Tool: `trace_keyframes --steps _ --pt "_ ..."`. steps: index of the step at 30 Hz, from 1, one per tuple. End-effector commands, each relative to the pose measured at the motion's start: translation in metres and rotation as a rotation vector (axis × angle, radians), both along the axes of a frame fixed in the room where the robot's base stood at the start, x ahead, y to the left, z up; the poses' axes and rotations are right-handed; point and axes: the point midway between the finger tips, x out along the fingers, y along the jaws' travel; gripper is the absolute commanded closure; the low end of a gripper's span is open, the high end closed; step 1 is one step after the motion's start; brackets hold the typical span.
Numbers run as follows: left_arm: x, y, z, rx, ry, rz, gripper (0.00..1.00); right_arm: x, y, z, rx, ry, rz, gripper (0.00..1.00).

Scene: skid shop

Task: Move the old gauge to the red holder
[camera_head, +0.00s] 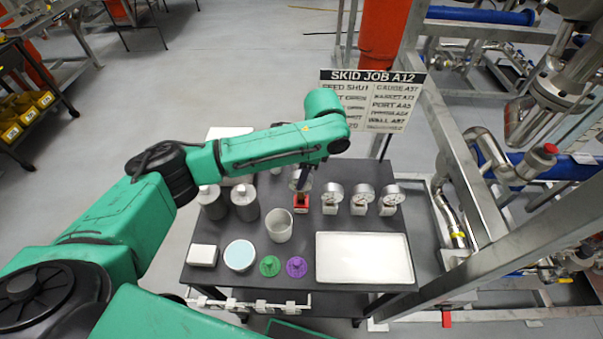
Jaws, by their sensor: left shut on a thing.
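The red holder (301,203) stands on the dark table, left of a row of three round gauges. My left gripper (305,184) points down right above the red holder and is shut on a gauge (294,184). Only a pale edge of this gauge shows, as the gripper and wrist hide most of it. I cannot tell whether the gauge touches the holder. The three other gauges, left (333,194), middle (363,195) and right (391,195), stand upright with white dials. My right gripper is not in view.
The dark table (210,279) also bears a white tray (364,236), a pale cup (279,225), two grey canisters (244,203), a blue-topped round dish (239,255), a white block (203,255), and green (270,265) and purple (296,266) parts. A sign (371,100) and steel frame stand behind.

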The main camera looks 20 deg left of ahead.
Motion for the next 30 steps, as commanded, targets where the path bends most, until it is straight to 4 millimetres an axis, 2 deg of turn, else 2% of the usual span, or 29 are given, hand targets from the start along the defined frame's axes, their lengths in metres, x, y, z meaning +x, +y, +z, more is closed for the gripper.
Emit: trace_keyframes --steps 18,30 --pt "0.0 0.0 -0.015 0.0 0.0 -0.001 1.0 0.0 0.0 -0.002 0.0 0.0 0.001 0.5" --pt "0.0 0.0 -0.016 0.0 0.0 0.0 1.0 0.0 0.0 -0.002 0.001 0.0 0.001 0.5"
